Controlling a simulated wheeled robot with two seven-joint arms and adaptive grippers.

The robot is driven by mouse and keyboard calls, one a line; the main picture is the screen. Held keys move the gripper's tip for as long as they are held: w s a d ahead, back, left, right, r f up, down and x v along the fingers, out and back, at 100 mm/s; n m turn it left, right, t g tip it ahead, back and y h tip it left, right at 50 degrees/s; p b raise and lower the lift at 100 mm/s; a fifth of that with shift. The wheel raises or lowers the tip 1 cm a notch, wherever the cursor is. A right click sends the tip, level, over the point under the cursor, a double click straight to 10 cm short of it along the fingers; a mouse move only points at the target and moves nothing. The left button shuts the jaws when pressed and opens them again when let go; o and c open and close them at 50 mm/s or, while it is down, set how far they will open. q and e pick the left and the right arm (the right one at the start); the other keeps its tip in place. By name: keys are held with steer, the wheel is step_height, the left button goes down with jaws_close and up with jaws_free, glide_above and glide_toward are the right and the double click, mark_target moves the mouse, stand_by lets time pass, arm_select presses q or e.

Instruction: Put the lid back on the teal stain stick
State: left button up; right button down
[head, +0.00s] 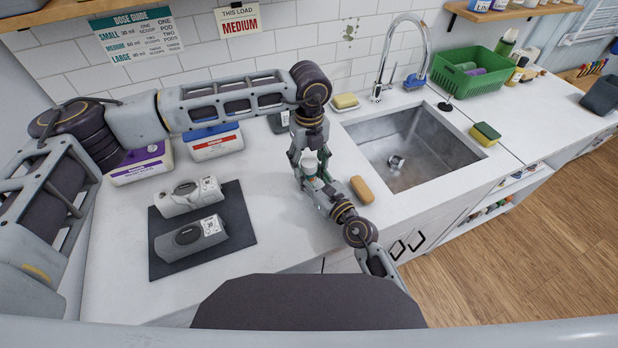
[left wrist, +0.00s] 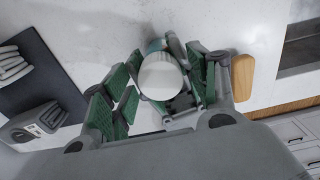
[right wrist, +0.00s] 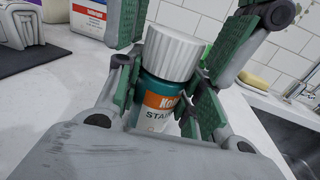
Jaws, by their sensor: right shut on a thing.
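The teal stain stick (right wrist: 158,100) stands upright in the right wrist view, with an orange label band. Its white ribbed lid (right wrist: 174,54) sits on top of it; I cannot tell whether it is fully seated. The round top of the lid (left wrist: 161,76) faces the left wrist camera. My right gripper (right wrist: 156,108) is shut on the stick's body, low from the near side. My left gripper (left wrist: 162,85) is above, its green-padded fingers open on either side of the lid. In the head view the two grippers meet over the counter and partly hide the stick.
A tan bar (head: 362,190) lies just right of the grippers, before the sink (head: 410,150). A dark mat (head: 235,210) with two grey devices (head: 190,235) is at left. Detergent tubs (head: 215,142) stand behind. The front counter between mat and grippers is clear.

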arm_select(q)
steer(key=shift+r, duration=2.25)
steer(key=shift+r, duration=0.15)
steer(key=shift+c, duration=0.3)
steer(key=shift+r+n, duration=1.6)
steer(key=shift+n, duration=0.6)
steer(key=shift+f, duration=0.1)
steer(key=shift+f, duration=3.9)
